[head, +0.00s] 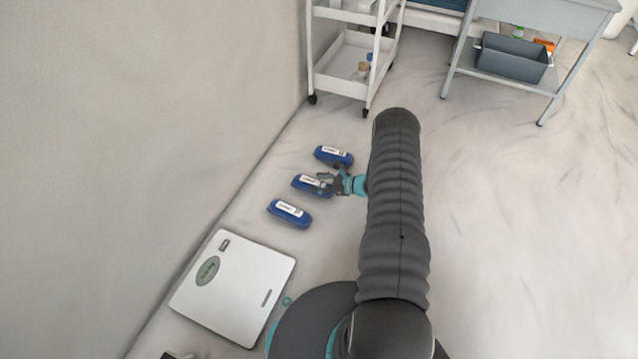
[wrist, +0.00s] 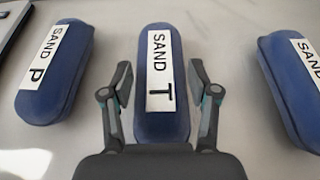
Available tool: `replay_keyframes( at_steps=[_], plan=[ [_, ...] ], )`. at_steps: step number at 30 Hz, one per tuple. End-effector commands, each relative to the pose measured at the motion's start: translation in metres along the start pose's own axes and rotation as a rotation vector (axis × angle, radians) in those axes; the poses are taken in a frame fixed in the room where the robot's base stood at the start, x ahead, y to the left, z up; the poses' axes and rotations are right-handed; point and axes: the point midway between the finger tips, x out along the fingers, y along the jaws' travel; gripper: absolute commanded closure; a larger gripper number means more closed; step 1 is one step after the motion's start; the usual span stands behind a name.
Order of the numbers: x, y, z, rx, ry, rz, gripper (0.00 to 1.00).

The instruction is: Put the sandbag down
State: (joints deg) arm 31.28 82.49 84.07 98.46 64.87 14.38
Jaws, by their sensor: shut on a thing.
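My gripper (head: 326,180) is shut on the middle blue sandbag (head: 309,184). In the wrist view my gripper (wrist: 160,82) has one finger on each side of this sandbag (wrist: 152,122), whose white label reads SAND T. It lies level, in line with two like sandbags; I cannot tell if it touches the floor. The sandbag marked SAND P (wrist: 38,103) is to its left in the wrist view and is the nearer one (head: 289,222) in the head view. The third sandbag (wrist: 283,80) is to the right, farther off in the head view (head: 333,156).
A white scale (head: 245,285) lies on the floor by the wall, close to the nearer sandbag. A white trolley (head: 345,75) stands beyond the bags. A grey table (head: 545,85) with a grey bin (head: 512,60) is at the back right. The floor on the right is clear.

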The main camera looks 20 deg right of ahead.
Motion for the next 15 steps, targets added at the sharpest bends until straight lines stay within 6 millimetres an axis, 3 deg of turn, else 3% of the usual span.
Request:
replay_keyframes(
  at_steps=[3,4,6,15],
  plan=[
    [0.0011,-0.0009,-0.0018,-0.002,-0.002,-0.001,1.0],
    [0.0009,-0.0001,-0.0021,0.0,0.0,0.0,0.33],
    [0.0008,0.0,-0.0019,0.0,0.0,0.0,0.15],
    [0.0007,-0.0001,-0.0017,0.0,0.0,0.0,0.15]
  ],
)
